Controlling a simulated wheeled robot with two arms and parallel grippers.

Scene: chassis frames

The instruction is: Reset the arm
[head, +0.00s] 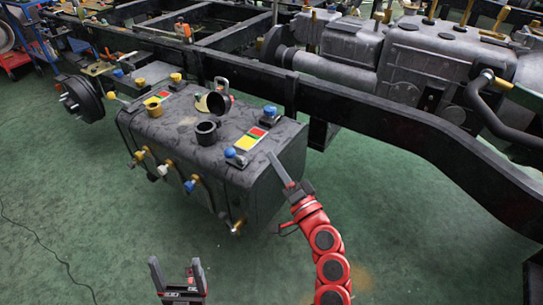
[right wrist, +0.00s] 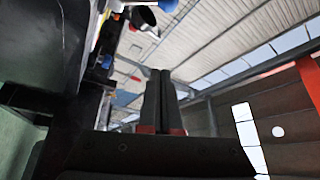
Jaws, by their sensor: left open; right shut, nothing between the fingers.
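My right arm, red and jointed, rises from the bottom of the head view. Its dark gripper (head: 277,168) points up and left, in front of the right end of the black tank (head: 205,150); I cannot tell whether it touches the tank. In the right wrist view the two fingers (right wrist: 158,90) lie together, shut with nothing between them. My left gripper (head: 178,272) is at the bottom of the head view, below the tank over the green floor. Its two fingers stand apart and hold nothing.
The tank carries an open filler neck (head: 214,101), a black ring (head: 206,132), and blue and yellow caps. Black chassis rails (head: 350,105) run behind it, with a grey engine (head: 415,60) at upper right. The green floor (head: 70,215) at lower left is clear except for a thin cable.

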